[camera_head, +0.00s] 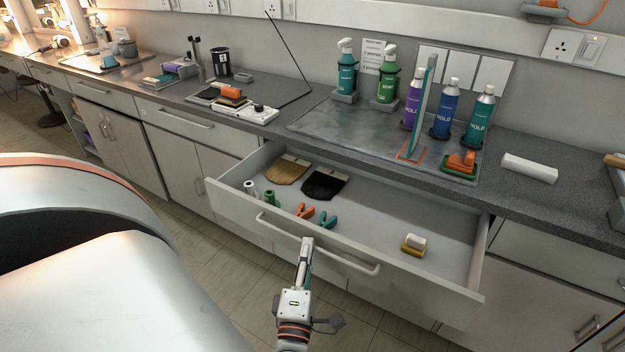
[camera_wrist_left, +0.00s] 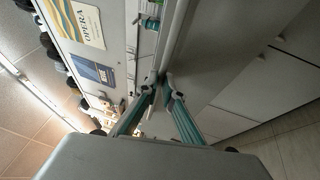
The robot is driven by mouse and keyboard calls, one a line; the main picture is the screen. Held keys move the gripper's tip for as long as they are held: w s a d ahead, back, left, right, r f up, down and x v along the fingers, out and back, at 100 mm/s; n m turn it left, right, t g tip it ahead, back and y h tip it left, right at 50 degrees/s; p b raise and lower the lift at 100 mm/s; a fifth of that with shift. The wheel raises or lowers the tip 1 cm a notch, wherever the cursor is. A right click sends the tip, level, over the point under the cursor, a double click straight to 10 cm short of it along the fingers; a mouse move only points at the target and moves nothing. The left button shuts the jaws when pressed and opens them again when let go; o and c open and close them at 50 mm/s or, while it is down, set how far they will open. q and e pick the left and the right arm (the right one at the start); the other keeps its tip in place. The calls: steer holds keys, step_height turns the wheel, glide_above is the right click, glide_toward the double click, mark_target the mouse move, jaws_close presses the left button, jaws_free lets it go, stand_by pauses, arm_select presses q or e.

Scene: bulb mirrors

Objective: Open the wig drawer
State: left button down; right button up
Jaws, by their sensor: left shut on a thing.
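The wide light-grey drawer (camera_head: 402,286) is pulled out from under the counter, and its inside shows from above. In it lie a blond hairpiece (camera_head: 280,172), a black hairpiece (camera_head: 324,185), two small rolls, an orange clip, a teal clip and a yellow-and-white block (camera_head: 414,243). My left gripper (camera_head: 307,243) is at the bar handle (camera_head: 345,261) on the drawer front, shut on it. In the left wrist view the teal-padded fingers (camera_wrist_left: 162,82) close on the bar. My right gripper is not in view.
On the counter (camera_head: 546,209) above stand several spray bottles (camera_head: 388,80) on a grey mat, an upright panel (camera_head: 424,97) and a white block (camera_head: 529,168). Closed cabinets flank the drawer. Tiled floor (camera_head: 240,285) lies clear in front.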

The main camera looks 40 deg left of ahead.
arm_select(q)
steer(key=shift+s+d, duration=0.1)
steer(key=shift+s, duration=0.05)
steer(key=c, duration=2.5)
jaws_free()
steer(key=v, duration=1.2)
